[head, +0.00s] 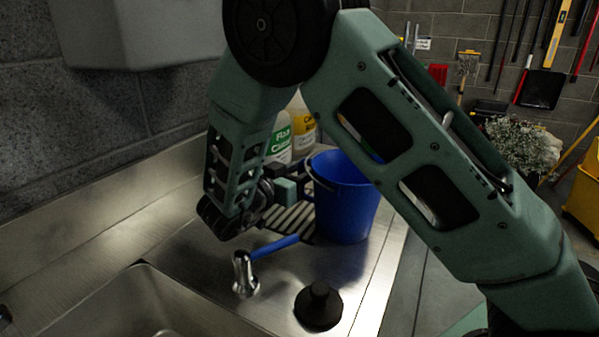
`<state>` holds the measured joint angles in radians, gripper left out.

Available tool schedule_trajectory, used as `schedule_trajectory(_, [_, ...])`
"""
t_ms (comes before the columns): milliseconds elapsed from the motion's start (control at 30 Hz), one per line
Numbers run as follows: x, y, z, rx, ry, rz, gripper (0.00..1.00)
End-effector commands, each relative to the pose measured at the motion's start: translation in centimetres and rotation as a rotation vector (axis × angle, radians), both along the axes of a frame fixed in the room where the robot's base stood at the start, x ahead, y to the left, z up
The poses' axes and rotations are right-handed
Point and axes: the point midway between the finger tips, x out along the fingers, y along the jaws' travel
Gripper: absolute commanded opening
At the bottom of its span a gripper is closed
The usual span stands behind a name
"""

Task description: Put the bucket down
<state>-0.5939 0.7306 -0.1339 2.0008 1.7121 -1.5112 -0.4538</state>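The blue bucket (345,209) is upright at the right end of the steel sink counter, over or on a dark slatted patch (292,219). I cannot tell whether its base touches the surface. Its handle shows at the left of its rim. My gripper (300,186) is at the bucket's left side, by the rim and handle. Its fingertips are small and partly hidden, so I cannot tell whether they are closed on the bucket. My arm passes in front of the bucket's upper right.
A tap with a blue lever (246,270) and a black round plunger-like object (318,305) stand in front. The sink basin (140,305) is at lower left. Bottles (280,140) stand behind. A yellow mop bucket (583,195) and a plant (522,147) are at far right.

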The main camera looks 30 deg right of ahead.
Motion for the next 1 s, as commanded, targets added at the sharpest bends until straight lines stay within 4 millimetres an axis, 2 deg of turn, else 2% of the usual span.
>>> schedule_trajectory(167, [-0.1, 0.3, 0.9, 0.001, -0.002, 0.002, 0.37])
schedule_trajectory(500, [-2.7, 6.8, 0.8, 0.001, -0.001, 0.005, 0.37])
schedule_trajectory(700, [-3.9, 9.8, 0.9, 0.001, 0.0, 0.002, 0.37])
schedule_trajectory(833, [-4.4, 10.8, 1.0, 0.0, 0.0, 0.002, 0.37])
schedule_trajectory(1000, [-4.5, 11.2, 1.0, 0.003, 0.0, 0.004, 0.37])
